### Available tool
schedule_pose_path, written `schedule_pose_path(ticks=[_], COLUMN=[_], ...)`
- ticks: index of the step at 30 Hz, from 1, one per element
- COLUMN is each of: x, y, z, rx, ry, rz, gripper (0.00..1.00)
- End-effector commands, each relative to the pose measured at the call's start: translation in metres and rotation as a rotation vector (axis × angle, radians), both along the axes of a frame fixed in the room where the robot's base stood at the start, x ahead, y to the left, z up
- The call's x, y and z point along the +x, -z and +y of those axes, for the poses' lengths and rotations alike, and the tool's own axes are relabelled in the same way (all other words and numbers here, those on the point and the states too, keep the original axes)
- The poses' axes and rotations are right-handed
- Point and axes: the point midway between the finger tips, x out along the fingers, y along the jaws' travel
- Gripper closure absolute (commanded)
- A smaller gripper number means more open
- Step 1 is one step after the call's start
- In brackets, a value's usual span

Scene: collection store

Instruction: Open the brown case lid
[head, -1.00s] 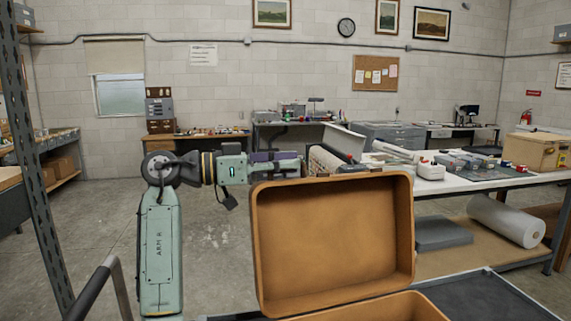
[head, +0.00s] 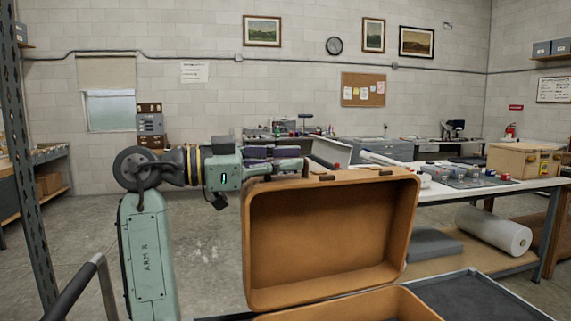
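The brown case stands low at the front, cut off by the bottom of the head view. Its lid (head: 330,240) is raised to about upright, and its tan inside faces me. A small part of the case's lower half (head: 385,305) shows beneath it. My gripper (head: 300,166) is at the top left edge of the lid, reaching in from the left. Its fingertips are at or just behind the lid's rim. I cannot tell whether they touch it, or how far apart they are.
A dark grey tray-like surface (head: 480,295) lies right of the case. A white-topped table (head: 450,190) behind carries a wooden box (head: 523,160) and small items. A white roll (head: 493,231) lies on its lower shelf. A metal shelving post (head: 25,190) stands at left. Floor between is clear.

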Motion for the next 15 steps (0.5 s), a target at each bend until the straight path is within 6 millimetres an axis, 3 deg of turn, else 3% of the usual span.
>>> schedule_pose_path(ticks=[9,15], x=[-0.0010,-0.0013], y=[-0.0034,-0.0035], z=[0.0008,0.0006], rx=[-0.006,-0.006], ry=[-0.001,0.000], rz=[-0.005,-0.005], gripper=[0.70,0.69])
